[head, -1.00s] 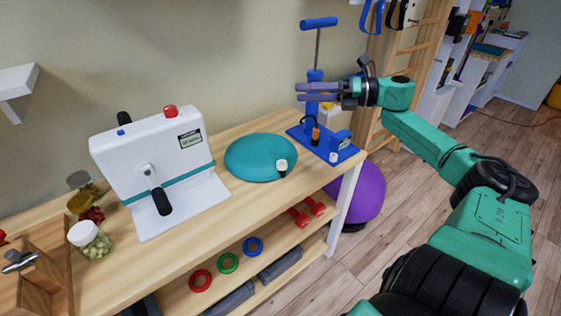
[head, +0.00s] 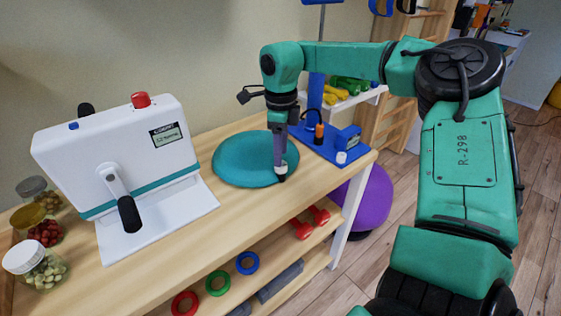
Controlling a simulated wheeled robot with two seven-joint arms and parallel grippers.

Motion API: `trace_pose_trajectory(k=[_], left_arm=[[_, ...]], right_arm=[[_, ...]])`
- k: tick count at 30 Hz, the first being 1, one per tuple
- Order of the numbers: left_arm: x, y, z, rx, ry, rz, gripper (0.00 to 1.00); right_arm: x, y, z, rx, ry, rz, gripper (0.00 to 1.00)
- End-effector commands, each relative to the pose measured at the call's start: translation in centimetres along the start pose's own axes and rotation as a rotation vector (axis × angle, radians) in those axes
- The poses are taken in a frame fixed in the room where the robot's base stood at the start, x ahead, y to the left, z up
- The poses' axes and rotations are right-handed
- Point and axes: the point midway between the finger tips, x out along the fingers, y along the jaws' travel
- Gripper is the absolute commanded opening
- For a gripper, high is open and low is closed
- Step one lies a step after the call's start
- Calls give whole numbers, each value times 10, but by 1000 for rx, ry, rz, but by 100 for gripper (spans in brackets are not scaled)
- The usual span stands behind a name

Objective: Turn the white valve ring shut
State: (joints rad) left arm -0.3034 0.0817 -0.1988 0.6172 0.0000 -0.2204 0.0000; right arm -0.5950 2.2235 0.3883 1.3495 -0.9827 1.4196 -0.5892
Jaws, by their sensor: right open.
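A small white valve ring (head: 281,170) with a dark end sits on the front right edge of the round teal cushion (head: 237,160) on the wooden bench. My right gripper (head: 280,163) points straight down at the valve, its fingers seen nearly edge-on. It is open, with the fingertips right at the ring and hiding much of it. I cannot tell whether they touch it. My left gripper is not in view.
A white machine (head: 130,165) with a black crank handle stands left of the cushion. A blue pump base (head: 330,148) stands just behind right. Lidded jars (head: 38,266) are at far left. Bare bench top (head: 235,215) lies in front of the cushion.

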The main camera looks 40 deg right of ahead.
Motion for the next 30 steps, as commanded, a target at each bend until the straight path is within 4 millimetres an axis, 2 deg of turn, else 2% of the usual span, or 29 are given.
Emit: trace_pose_trajectory(k=[3, 6, 14, 17, 18, 19, 30], left_arm=[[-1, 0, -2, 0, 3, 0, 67], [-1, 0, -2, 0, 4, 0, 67], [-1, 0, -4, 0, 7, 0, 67], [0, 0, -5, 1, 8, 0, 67], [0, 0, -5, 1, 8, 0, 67], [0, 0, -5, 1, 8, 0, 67], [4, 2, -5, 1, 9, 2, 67]], right_arm=[[23, 0, 0, -1, 0, 2, 55], [32, 0, 0, 0, -3, 1, 55], [35, 0, 0, 1, -3, 0, 55], [35, 0, 0, 1, -3, 0, 20], [35, 0, 0, 0, -3, 0, 5], [35, 0, 0, 1, -3, 0, 0], [36, 0, 1, 55, -3, -2, 0]])
